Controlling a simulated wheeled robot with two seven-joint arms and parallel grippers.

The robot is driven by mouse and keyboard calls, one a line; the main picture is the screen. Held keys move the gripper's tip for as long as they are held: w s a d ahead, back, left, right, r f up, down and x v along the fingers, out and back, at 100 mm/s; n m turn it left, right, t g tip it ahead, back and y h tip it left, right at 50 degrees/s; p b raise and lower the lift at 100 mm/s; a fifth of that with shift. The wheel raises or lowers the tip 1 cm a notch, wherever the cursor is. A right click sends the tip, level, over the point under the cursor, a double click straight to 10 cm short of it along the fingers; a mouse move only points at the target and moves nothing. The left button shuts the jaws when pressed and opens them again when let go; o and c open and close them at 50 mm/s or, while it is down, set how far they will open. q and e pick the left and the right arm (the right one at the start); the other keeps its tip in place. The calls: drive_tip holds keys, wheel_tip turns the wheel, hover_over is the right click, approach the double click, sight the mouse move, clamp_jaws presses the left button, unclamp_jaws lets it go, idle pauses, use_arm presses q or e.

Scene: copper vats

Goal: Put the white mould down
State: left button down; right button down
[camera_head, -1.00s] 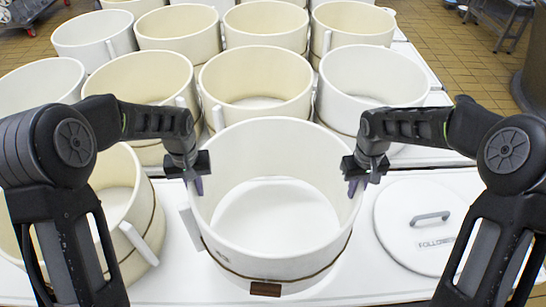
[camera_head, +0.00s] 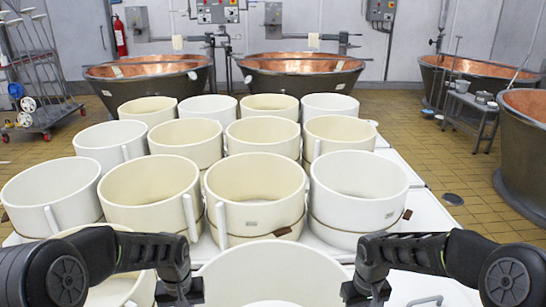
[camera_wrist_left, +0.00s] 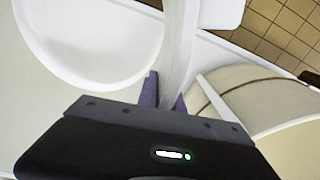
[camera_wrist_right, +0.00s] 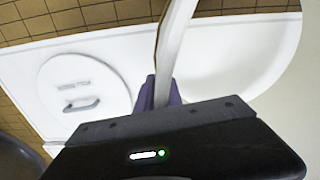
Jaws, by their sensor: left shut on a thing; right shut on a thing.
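The white mould (camera_head: 270,268) is a large round open-topped tub at the bottom middle of the head view, cut off by the frame edge. My left gripper (camera_wrist_left: 163,92) is shut on its left wall, which also shows in the left wrist view (camera_wrist_left: 181,45). My right gripper (camera_wrist_right: 160,92) is shut on its right wall, seen in the right wrist view (camera_wrist_right: 174,40). The mould's base is out of the head view, so I cannot tell whether it touches the white table (camera_head: 430,220).
Several white and cream moulds stand in rows just beyond, the nearest ones being a cream mould (camera_head: 255,195) and a white mould (camera_head: 357,195). A round white lid (camera_wrist_right: 85,85) with a handle lies right of the held mould. Copper vats (camera_head: 300,75) stand at the back.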

use_arm(q)
drive_tip(key=shift+r, duration=0.1)
use_arm(e)
drive_tip(key=shift+r, duration=0.1)
